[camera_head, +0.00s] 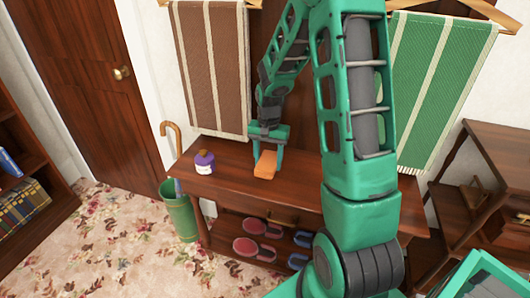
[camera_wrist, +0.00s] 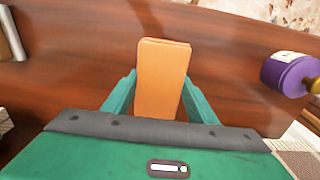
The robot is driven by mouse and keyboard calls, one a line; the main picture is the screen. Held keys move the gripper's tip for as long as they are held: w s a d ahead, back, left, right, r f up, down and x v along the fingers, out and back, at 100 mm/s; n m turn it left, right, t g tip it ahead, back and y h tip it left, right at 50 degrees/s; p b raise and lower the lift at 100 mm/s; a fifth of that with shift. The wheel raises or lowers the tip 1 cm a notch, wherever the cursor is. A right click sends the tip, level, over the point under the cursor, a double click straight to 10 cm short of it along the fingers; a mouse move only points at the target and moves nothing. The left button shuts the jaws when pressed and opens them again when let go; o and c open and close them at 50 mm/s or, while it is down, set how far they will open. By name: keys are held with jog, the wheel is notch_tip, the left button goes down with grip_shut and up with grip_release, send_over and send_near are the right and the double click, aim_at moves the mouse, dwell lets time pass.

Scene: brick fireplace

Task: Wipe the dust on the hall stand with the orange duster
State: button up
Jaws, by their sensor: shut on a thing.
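The orange duster (camera_head: 265,165) is at the top of the hall stand (camera_head: 228,184), a dark wooden piece with a lower shelf. My gripper (camera_head: 267,158) is above the stand top and shut on the duster. In the wrist view the duster (camera_wrist: 163,80) stands out between the two green fingers of my gripper (camera_wrist: 160,98), over the brown wood (camera_wrist: 80,60). I cannot tell whether the duster touches the surface. I make out no dust on the visible wood; my arm hides the right part of the top.
A purple bottle (camera_head: 204,162) stands on the stand top, left of my gripper; it shows at right in the wrist view (camera_wrist: 290,73). Brown (camera_head: 212,65) and green (camera_head: 440,80) striped cloths hang behind. Slippers (camera_head: 255,250) lie on the lower shelf. A green umbrella bin (camera_head: 180,210) stands left.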

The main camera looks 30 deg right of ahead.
jog(key=shift+w+d+r, duration=0.1)
jog(key=shift+d+r, duration=0.05)
jog(key=shift+r, duration=0.2)
jog(key=shift+d+r, duration=0.1)
jog(key=shift+r, duration=2.1)
